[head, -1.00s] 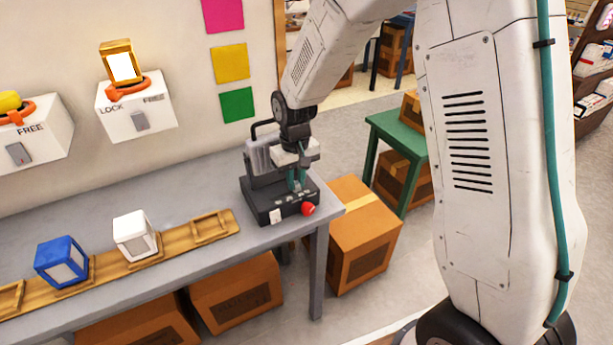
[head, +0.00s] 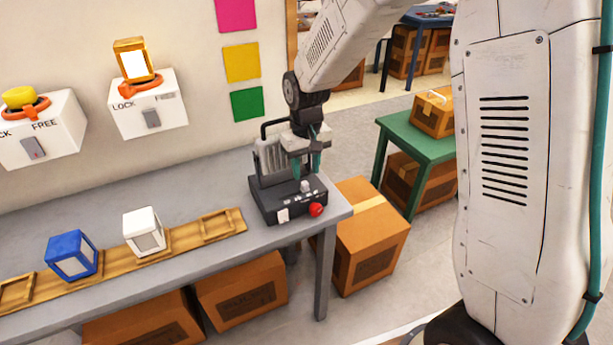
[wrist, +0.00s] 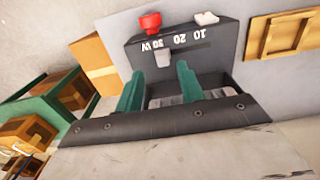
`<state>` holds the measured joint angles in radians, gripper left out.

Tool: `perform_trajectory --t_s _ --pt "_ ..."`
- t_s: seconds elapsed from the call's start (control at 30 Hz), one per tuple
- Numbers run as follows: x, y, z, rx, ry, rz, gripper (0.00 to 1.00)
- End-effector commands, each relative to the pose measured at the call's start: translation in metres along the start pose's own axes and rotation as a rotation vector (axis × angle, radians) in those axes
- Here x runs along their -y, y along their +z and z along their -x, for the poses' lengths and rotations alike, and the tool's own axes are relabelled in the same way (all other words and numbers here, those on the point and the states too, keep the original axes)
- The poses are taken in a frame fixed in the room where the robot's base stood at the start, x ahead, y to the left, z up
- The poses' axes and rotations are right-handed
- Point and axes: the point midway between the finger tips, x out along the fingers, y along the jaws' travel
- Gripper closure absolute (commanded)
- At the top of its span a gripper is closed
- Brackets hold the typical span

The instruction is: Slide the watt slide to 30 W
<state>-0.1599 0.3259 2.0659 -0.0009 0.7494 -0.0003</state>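The watt slide is a small light-grey knob (head: 305,186) on the top panel of a black device (head: 268,208) at the right end of the grey bench. In the wrist view the knob (wrist: 168,58) sits below upside-down marks 10, 20 and 30 W, by the 30; its exact alignment is hard to tell. My gripper (head: 307,172) is just above the panel, its teal fingers apart. In the wrist view my gripper (wrist: 158,74) is open and empty, with the knob showing beyond and between the fingertips, apart from them.
A red button (head: 316,209) and a white switch (head: 283,215) sit on the device's front edge. A handle and ribbed grey part (head: 270,155) stand behind the panel. A wooden rack (head: 190,236) with white and blue cubes lies left. Cardboard boxes stand under and beside the bench.

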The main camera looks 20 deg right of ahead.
Motion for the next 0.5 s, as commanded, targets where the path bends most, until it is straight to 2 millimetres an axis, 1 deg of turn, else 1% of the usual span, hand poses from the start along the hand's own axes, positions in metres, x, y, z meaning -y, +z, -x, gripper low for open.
perform_trajectory --t_s 0.03,0.1,0.2,0.3,0.5 --pt "-0.001 0.0 0.01 -0.003 0.0 -0.001 0.62" --pt "-0.002 -0.001 0.021 -0.004 0.0 -0.002 0.62" --pt "-0.002 -0.001 0.032 -0.002 0.0 -0.002 0.62" --pt "-0.002 0.0 0.038 0.0 0.0 -0.002 0.62" --pt "-0.002 0.0 0.039 0.0 0.0 -0.002 0.62"
